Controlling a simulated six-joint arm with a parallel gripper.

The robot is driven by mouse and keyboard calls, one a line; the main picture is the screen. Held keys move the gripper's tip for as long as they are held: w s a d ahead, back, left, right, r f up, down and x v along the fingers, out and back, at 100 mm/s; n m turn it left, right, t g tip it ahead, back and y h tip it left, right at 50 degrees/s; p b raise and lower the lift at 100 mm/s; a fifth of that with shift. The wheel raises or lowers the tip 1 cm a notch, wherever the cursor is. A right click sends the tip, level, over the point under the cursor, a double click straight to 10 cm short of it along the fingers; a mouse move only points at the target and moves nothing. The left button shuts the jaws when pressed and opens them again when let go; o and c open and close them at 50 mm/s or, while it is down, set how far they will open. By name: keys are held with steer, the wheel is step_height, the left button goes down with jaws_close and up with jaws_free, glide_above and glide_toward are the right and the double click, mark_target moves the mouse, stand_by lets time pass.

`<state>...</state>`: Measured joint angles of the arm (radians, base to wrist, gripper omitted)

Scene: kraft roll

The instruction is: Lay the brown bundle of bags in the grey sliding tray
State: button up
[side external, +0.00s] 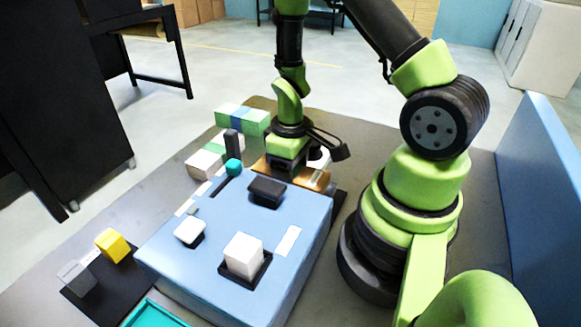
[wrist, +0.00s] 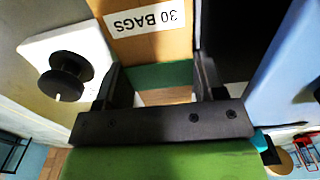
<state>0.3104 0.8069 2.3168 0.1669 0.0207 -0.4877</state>
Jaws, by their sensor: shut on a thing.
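The brown bundle of bags (wrist: 150,45) fills the upper middle of the wrist view. It has a white "30 BAGS" label and a dark green band. It also shows in the side view (side external: 312,180), just behind the blue block. My gripper (wrist: 160,78) has one black finger on each side of the bundle and is shut on it. In the side view my gripper (side external: 286,160) points down over the bundle, hiding part of it. I cannot tell whether the bundle touches what is below it. I cannot clearly make out the grey sliding tray.
A large blue block (side external: 210,265) stands in front, carrying a white cube (side external: 243,254), a dark block (side external: 267,191) and other small pieces. A white piece with a black knob (wrist: 65,75) is close beside the bundle. A yellow block (side external: 112,245) sits at left.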

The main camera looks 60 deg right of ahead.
steer(key=shift+f, duration=0.1)
stand_by(0.3)
steer(key=o, duration=1)
steer(key=shift+o, duration=0.2)
steer(key=a+r+m+t, duration=0.2)
steer(key=a+r+t, duration=0.15)
steer(key=r, duration=1.55)
steer(key=s+a+r+m+t+y, duration=0.2)
steer(key=s+a+r+t, duration=0.1)
steer(key=s+a+r, duration=0.3)
steer(key=shift+s+a+r+t, duration=0.15)
steer(key=shift+s+r+t, duration=0.2)
steer(key=shift+s+r, duration=0.6)
steer(key=shift+w, duration=0.1)
